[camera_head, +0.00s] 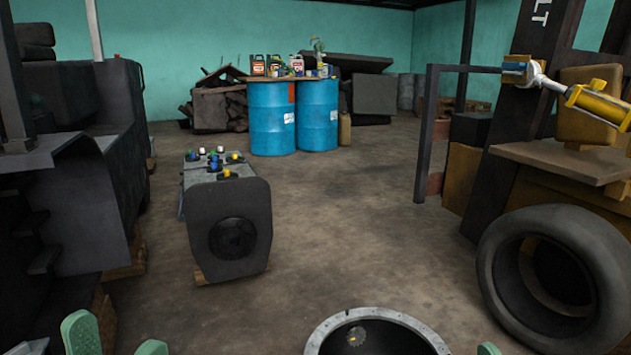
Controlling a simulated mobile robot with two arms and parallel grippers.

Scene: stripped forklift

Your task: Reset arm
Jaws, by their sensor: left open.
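My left gripper (116,338) shows at the bottom left edge of the head view. Its two green fingertips stand apart, and nothing shows between them. The rest of that gripper is cut off by the frame. A small green tip, which looks like part of my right gripper (488,349), shows at the bottom edge right of centre. Only that tip is in view, so its opening cannot be judged. A round metal drum or housing (329,330) with a dark inside and a small gear in it lies at the bottom centre, between the two grippers.
A dark machine block (230,232) with coloured caps stands left of centre. Dark machinery (80,220) fills the left side. Blue barrels (272,125) stand at the back. The middle floor is clear.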

